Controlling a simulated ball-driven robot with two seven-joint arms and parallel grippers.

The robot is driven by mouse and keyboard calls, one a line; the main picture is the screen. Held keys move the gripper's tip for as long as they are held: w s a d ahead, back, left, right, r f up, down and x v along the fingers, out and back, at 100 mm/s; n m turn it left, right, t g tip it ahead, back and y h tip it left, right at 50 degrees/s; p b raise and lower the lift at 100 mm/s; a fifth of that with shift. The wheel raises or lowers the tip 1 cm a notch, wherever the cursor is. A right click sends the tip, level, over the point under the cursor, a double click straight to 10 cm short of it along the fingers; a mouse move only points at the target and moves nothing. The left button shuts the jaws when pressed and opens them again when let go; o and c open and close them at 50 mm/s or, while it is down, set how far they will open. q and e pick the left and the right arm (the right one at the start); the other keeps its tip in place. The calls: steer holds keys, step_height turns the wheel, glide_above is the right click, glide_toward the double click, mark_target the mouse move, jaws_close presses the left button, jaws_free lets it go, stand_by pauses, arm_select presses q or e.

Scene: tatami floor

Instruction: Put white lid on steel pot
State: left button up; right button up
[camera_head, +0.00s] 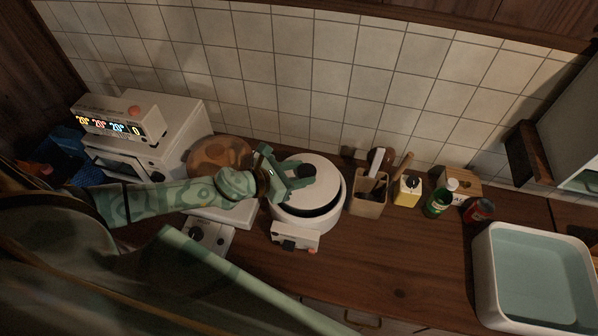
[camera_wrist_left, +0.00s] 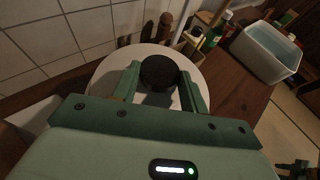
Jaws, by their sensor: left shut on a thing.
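The white lid (camera_head: 322,172) is round with a black knob (camera_head: 306,171). My left gripper (camera_head: 304,178) is shut on the knob; in the left wrist view the fingers sit on both sides of the knob (camera_wrist_left: 159,72). The lid is over a round white vessel (camera_head: 310,222) with a dark band showing beneath the lid's front edge. I cannot tell whether the lid touches it. No steel surface shows clearly, so I cannot pick out the steel pot. A dark shape (camera_wrist_left: 297,168) at the wrist view's lower right may be my right gripper; its jaws are unclear.
To the right are a utensil holder (camera_head: 368,204), a yellow container (camera_head: 407,191), a green bottle (camera_head: 438,203), a red can (camera_head: 478,210) and a white basin (camera_head: 486,275). The front counter (camera_head: 400,260) is clear.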

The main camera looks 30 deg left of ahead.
arm_select(q)
steer(key=shift+f, duration=0.1)
stand_by(0.4)
steer(key=o, duration=1.1)
steer(key=shift+o, duration=0.2)
steer(key=b+v, duration=0.3)
steer(key=v, duration=1.3)
steer(key=shift+s+a, duration=0.1)
